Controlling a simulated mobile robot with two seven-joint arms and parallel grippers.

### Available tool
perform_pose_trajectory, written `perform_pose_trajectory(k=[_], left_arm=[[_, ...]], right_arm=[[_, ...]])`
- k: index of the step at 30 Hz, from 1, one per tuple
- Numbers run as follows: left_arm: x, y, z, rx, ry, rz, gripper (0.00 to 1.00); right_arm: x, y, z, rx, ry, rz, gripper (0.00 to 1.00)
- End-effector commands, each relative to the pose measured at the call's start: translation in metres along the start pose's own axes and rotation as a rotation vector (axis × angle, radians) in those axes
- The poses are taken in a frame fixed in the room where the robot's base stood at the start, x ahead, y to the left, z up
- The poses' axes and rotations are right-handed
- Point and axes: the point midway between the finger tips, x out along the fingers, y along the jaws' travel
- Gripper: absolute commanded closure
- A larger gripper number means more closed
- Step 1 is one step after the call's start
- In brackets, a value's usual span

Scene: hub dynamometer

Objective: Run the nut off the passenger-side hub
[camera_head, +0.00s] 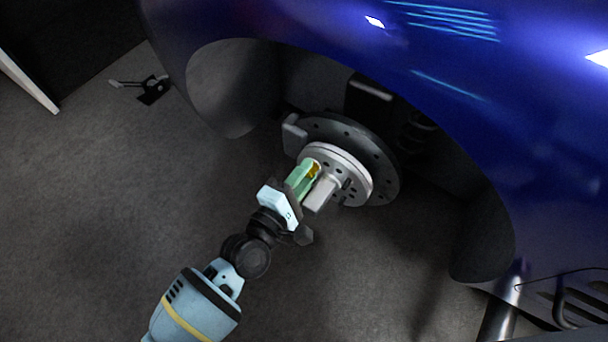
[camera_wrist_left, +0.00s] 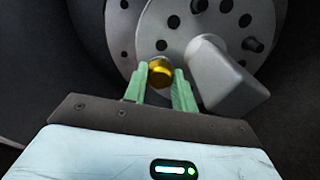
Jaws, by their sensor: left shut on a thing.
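The hub (camera_head: 343,168) is a pale round flange with holes and studs, mounted in front of a dark brake disc inside the wheel arch of a blue car. A gold nut (camera_head: 315,170) sits at the hub face; it also shows in the left wrist view (camera_wrist_left: 160,73). My left gripper (camera_head: 309,172) has green fingers shut on the nut, one finger on each side of it in the left wrist view (camera_wrist_left: 162,82). The nut hides what lies directly behind it. My right gripper is in neither view.
A grey block-shaped part (camera_head: 320,193) sticks out from the hub right beside my left fingers; it looms close in the left wrist view (camera_wrist_left: 226,78). The blue fender (camera_head: 440,75) arches overhead. A dark tool-like object (camera_head: 152,90) lies on the floor.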

Motion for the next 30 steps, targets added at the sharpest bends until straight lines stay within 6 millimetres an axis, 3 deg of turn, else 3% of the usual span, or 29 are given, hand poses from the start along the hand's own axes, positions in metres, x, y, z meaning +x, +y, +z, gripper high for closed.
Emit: perform_pose_trajectory(k=[5,6,9,18,30], left_arm=[[0.000,-0.001,0.001,-0.003,-0.002,-0.005,1.00],[0.000,-0.001,0.001,-0.002,-0.002,-0.005,0.72],[0.000,-0.001,0.001,0.000,-0.002,-0.005,0.59],[0.000,0.000,0.000,0.037,0.000,-0.003,0.59],[0.000,0.002,0.000,0.506,-0.001,-0.002,0.59]], right_arm=[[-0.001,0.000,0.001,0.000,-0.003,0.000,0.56],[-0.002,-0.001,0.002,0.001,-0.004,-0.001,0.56],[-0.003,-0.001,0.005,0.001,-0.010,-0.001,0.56],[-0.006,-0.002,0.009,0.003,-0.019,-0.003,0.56],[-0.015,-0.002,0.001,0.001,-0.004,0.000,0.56]])
